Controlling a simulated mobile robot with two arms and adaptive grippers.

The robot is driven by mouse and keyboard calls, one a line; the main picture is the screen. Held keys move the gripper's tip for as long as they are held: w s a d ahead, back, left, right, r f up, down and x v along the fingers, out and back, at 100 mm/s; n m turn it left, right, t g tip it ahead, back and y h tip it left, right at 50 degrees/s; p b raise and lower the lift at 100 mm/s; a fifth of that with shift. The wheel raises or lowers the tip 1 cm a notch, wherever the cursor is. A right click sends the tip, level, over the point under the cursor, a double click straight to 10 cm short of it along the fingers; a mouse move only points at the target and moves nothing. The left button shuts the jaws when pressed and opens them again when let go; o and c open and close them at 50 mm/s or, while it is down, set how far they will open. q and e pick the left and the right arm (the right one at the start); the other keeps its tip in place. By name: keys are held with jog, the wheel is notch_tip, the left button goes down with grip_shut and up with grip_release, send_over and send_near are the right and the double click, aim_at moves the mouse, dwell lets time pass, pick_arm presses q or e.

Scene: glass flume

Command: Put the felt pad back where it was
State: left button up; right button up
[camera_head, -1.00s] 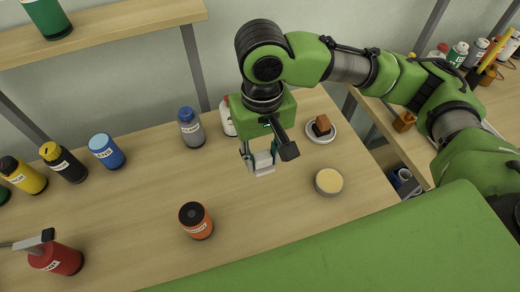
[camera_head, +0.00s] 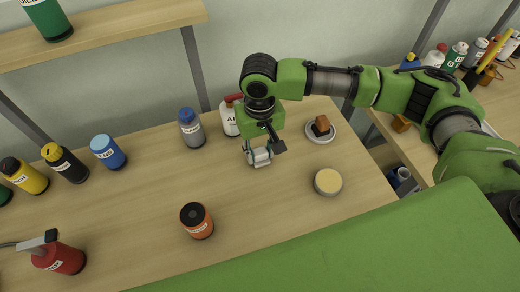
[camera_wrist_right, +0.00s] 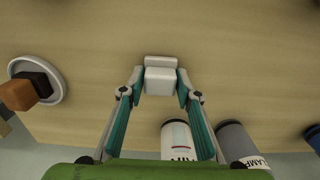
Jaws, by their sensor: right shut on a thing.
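My right gripper (camera_head: 258,155) is shut on a small pale grey-white block (camera_head: 262,159), probably the felt pad. In the right wrist view the block (camera_wrist_right: 160,83) sits between the two fingertips (camera_wrist_right: 160,90), with a flat pale edge beyond it. The gripper points down over the wooden table, left of a white dish and in front of a white bottle. I cannot tell whether the block touches the table. My left gripper is not in view.
The white dish (camera_head: 333,137) holds a brown and black block (camera_head: 321,126). A round tin (camera_head: 328,182) with a cream top, an orange jar (camera_head: 197,222), a grey bottle (camera_head: 191,128) and a white bottle (camera_head: 229,119) stand around. The table (camera_head: 150,185) is clear at middle left.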

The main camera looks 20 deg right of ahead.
aim_at(259, 151)
jog(key=o, duration=1.1)
jog(key=shift+f, duration=0.15)
notch_tip(259, 151, up, 12)
jog(key=shift+w+r+b, duration=0.1)
jog(key=shift+r+b, duration=0.05)
jog(key=shift+b, duration=0.2)
